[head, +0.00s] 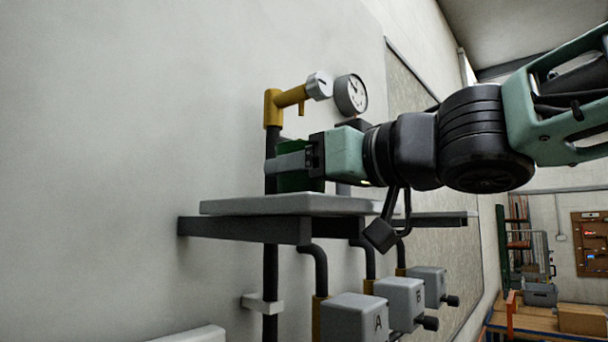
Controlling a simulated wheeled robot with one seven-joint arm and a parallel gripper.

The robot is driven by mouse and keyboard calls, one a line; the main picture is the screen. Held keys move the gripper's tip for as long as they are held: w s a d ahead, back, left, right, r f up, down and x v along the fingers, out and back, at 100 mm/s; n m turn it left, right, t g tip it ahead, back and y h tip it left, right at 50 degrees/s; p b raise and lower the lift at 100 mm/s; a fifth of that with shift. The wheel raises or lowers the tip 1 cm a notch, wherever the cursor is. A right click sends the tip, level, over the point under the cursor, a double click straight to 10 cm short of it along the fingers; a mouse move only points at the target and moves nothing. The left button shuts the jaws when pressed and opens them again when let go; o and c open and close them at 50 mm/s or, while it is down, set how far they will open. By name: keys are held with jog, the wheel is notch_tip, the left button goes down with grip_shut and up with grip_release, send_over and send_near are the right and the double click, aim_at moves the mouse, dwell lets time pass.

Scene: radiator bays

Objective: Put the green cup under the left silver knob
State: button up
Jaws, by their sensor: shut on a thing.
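A silver knob (319,86) sits on the end of a yellow pipe fitting (288,97), with a short spout pointing down. It is the only silver knob I can make out; others may be hidden behind my arm. My gripper (287,163) reaches in from the right and is shut on a dark green cup (300,183). The fingers hide the cup's middle. The cup looks upright, below the yellow fitting and just over the grey shelf slab (290,205). I cannot tell whether its base touches the slab.
A round gauge (351,95) is on the wall right of the knob. A dark bracket (245,229) carries the slab. Below are grey boxes, one marked A (355,318), and dark pipes. A workbench (545,318) stands far right. The slab's left end is clear.

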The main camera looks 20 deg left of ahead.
jog(key=shift+r, duration=0.1)
jog(key=o, duration=1)
jog(key=shift+c, duration=0.2)
jog(key=shift+d, duration=0.1)
jog(key=v, duration=1.2)
